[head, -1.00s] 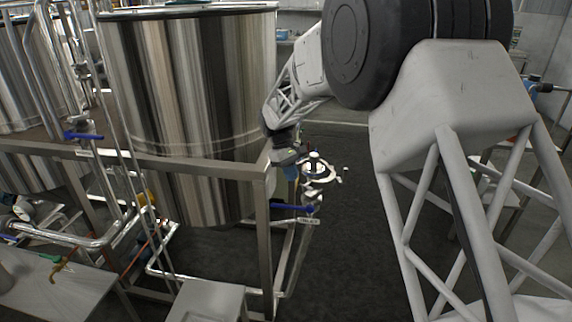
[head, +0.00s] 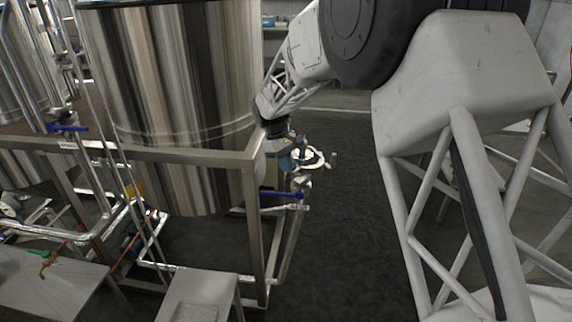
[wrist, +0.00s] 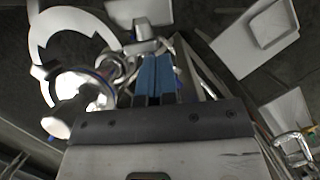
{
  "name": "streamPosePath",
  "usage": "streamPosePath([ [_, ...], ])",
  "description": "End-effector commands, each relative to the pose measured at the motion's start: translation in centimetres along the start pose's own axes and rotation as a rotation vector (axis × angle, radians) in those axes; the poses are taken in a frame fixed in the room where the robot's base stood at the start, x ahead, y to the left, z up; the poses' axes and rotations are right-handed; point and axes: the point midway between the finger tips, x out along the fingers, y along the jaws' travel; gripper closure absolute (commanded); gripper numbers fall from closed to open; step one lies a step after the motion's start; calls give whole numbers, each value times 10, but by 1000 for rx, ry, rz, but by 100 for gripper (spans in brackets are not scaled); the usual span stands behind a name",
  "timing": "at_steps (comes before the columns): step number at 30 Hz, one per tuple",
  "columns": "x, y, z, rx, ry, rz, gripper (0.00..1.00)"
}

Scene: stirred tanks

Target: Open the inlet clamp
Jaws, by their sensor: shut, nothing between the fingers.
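The inlet clamp shows in the head view as a pale open ring (head: 316,158) around a small steel fitting at the corner of the tank frame. In the wrist view the white curved clamp arm (wrist: 42,40) stands at upper left, around the shiny round end of a pipe fitting (wrist: 72,108). My gripper (wrist: 157,62) has its two blue fingers shut together and empty, to the right of the clamp fitting. In the head view the gripper (head: 285,161) is small, just left of the ring. I cannot tell whether a finger touches the clamp.
A blue-handled valve (head: 285,193) sits just below the clamp. The steel frame post (head: 253,225) and large tank (head: 170,90) stand to the left. A small grey table (head: 200,292) stands at the front. The dark floor (head: 340,230) right of the frame is clear.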

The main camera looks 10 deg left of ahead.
Motion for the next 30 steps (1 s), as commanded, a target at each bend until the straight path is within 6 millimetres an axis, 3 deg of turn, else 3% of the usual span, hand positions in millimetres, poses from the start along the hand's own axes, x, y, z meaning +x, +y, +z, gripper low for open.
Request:
streamPosePath([
  [20, 6, -2, 13, -90, -1, 35, 100],
  [30, 14, -2, 36, -241, -1, 97, 100],
])
